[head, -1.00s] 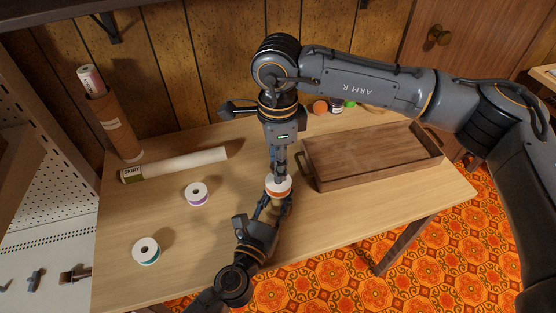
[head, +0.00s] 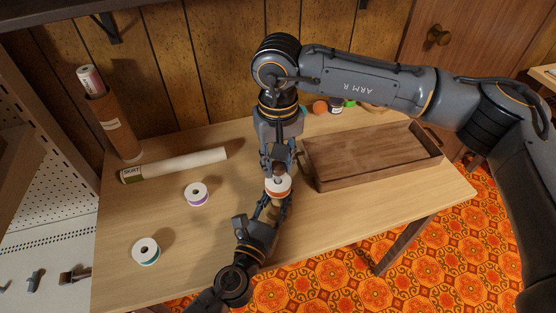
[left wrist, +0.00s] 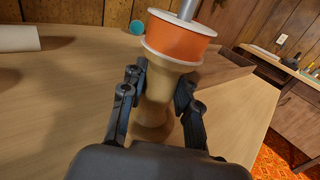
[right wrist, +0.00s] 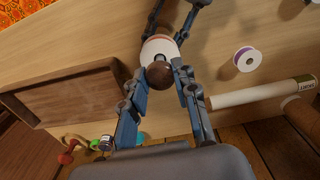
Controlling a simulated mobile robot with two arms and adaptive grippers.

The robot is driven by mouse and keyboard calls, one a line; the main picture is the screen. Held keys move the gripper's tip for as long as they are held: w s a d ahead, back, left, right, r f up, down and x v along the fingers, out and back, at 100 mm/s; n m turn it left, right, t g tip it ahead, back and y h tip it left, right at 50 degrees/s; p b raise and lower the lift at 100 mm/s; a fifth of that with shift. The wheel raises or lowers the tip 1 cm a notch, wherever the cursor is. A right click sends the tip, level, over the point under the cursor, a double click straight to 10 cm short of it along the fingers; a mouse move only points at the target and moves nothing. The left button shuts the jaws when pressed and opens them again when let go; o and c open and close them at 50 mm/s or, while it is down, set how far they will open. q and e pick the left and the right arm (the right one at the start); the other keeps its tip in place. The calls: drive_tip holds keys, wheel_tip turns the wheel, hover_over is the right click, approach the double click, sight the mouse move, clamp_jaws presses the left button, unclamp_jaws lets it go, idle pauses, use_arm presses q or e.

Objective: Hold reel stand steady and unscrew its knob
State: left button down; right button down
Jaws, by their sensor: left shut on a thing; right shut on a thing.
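The reel stand has a pale wooden body (left wrist: 155,105), upright on the table. A reel (left wrist: 180,40) with an orange middle and white flanges sits on it, and a metal spindle (left wrist: 188,8) rises from the reel. My left gripper (left wrist: 160,90) is shut around the stand's body below the reel. The dark brown round knob (right wrist: 159,74) is at the top, above the reel in the head view. My right gripper (right wrist: 160,80) is shut on the knob from above, a finger on each side. The knob's underside and thread are hidden.
A wooden tray (head: 350,178) lies right of the stand. A purple reel (head: 196,194) and a teal reel (head: 146,251) lie to the left. A paper roll (head: 175,164) lies behind, near an upright cardboard tube (head: 117,125). The table's front edge is close.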

sight(278, 165)
drive_tip(key=shift+r, duration=0.15)
idle(0.6)
drive_tip(key=shift+r, duration=0.95)
drive_tip(key=shift+r, duration=2)
use_arm(q)
drive_tip(key=c, duration=0.9)
unclamp_jaws()
